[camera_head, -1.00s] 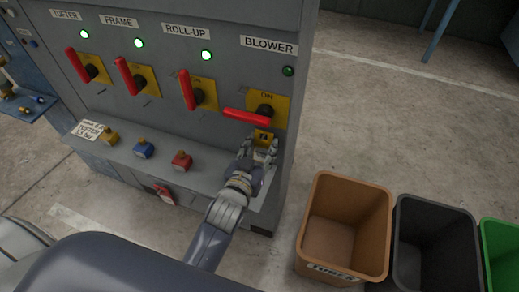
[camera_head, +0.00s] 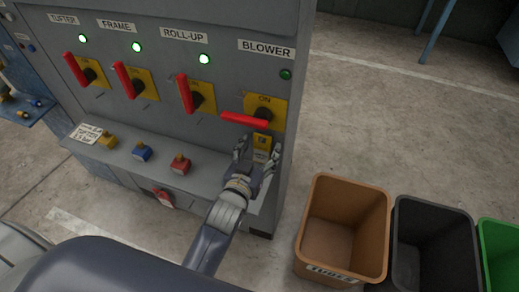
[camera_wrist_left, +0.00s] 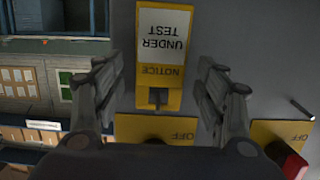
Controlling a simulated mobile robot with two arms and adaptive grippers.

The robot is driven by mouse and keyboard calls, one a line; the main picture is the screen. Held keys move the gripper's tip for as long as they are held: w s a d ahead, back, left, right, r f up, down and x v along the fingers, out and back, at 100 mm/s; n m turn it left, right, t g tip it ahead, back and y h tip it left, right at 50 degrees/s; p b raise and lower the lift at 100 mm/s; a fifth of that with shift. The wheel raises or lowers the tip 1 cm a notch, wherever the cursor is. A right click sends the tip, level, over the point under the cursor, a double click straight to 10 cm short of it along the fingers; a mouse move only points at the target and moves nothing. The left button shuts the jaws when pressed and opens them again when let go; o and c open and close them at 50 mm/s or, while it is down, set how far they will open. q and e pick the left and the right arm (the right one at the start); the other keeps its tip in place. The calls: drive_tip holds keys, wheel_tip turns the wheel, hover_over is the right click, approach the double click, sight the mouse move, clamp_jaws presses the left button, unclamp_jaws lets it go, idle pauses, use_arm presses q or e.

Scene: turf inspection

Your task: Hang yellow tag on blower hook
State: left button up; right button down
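The yellow tag (camera_head: 262,143) hangs on the panel just below the BLOWER switch plate (camera_head: 272,110). In the left wrist view the tag (camera_wrist_left: 161,60) appears upside down, reading NOTICE and UNDER TEST. A small dark hook (camera_wrist_left: 157,97) shows at the slot in its NOTICE end. My left gripper (camera_head: 257,153) is open below the switch. In the wrist view its fingers (camera_wrist_left: 160,92) stand on both sides of the tag, with gaps between. The BLOWER handle (camera_head: 245,119) is red and horizontal. My right gripper is not in view.
The other red handles, such as the ROLL-UP handle (camera_head: 184,93), are upright with green lamps lit. Brown (camera_head: 345,235), black (camera_head: 432,245) and green bins stand on the floor at right.

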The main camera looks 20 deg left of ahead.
use_arm(q)
drive_tip(key=v, duration=1.2)
drive_tip(key=shift+f, duration=0.1)
